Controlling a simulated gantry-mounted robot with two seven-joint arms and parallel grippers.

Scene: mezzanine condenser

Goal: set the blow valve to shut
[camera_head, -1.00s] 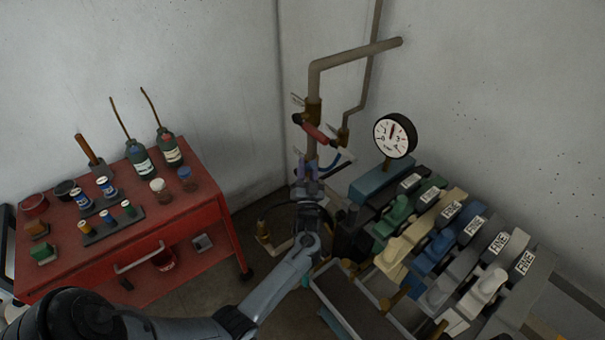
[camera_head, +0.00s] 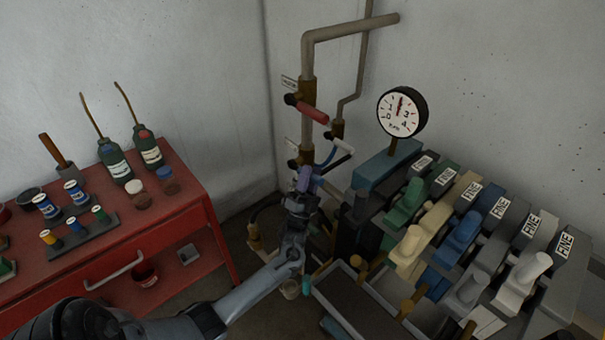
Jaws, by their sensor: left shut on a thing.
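A vertical brown pipe (camera_head: 308,90) in the corner carries several lever valves. The upper valve has a red lever (camera_head: 313,112) slanting down to the right. A white-handled lever (camera_head: 343,146) sits on a thinner pipe to the right. Lower on the main pipe is a blue-purple lever (camera_head: 317,183). My left gripper (camera_head: 307,180) is shut on this lever, and its fingers partly hide it. Small tags (camera_head: 289,82) sit beside the valves, too small to read, so I cannot tell which is the blow valve. My right gripper is not in view.
A round gauge (camera_head: 402,112) stands on a blue block right of the pipes. A rack of coloured levers (camera_head: 462,238) labelled FINE fills the right. A red cart (camera_head: 150,225) with bottles and spools stands left. A grey tray (camera_head: 350,300) lies near front.

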